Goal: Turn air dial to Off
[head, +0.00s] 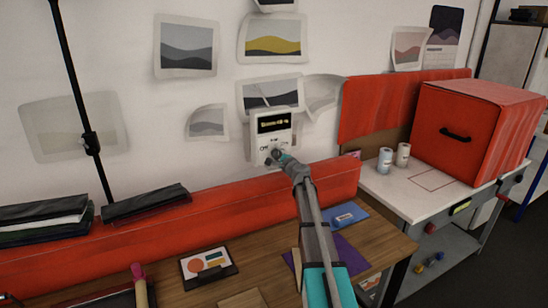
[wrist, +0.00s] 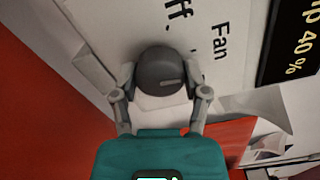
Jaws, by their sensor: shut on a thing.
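The white control panel (head: 259,152) hangs on the wall, with a dark display (head: 273,122) in its upper part. The round grey dial (wrist: 163,70) fills the middle of the wrist view and has a pale mark on its right side. Beside it are letters ending in "ff" (wrist: 177,16) and the word "Fan" (wrist: 221,40). My gripper (wrist: 163,80) is shut on the dial, one finger on each side. In the head view my gripper (head: 281,160) reaches the panel's lower part and hides most of the dial.
An orange-red padded barrier (head: 200,225) runs below the panel, behind a wooden desk (head: 205,292) with papers. Art prints hang around the panel. At right, a white bench (head: 400,186) carries a large red box (head: 470,135) and two small canisters.

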